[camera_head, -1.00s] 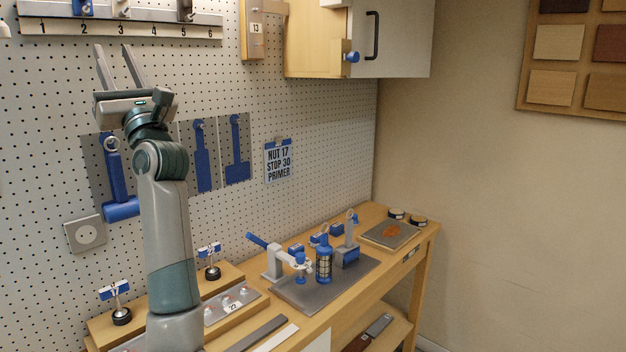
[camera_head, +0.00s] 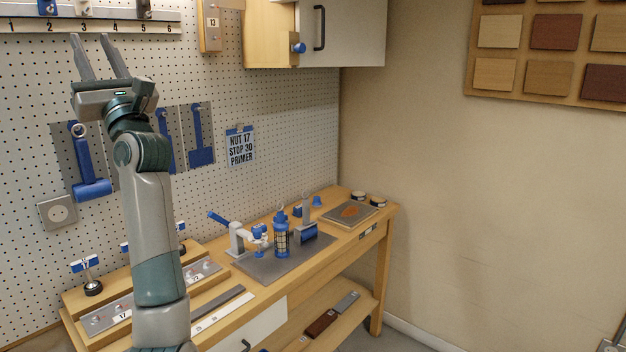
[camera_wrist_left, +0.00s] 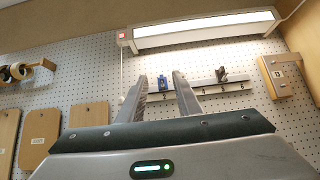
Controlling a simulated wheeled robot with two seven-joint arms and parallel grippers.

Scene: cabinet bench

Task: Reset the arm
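My left arm rises from the bottom of the head view in front of the bench. My left gripper (camera_head: 97,58) points up before the pegboard, below the numbered rail (camera_head: 90,24). Its two fingers stand apart with nothing between them. In the left wrist view the open left gripper (camera_wrist_left: 166,90) also points up, with the pegboard, the rail (camera_wrist_left: 212,88) and a lit lamp (camera_wrist_left: 205,29) beyond. My right gripper is in neither view.
Blue tools (camera_head: 200,140) hang on the pegboard. A cabinet (camera_head: 345,32) with a black handle hangs above the bench.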

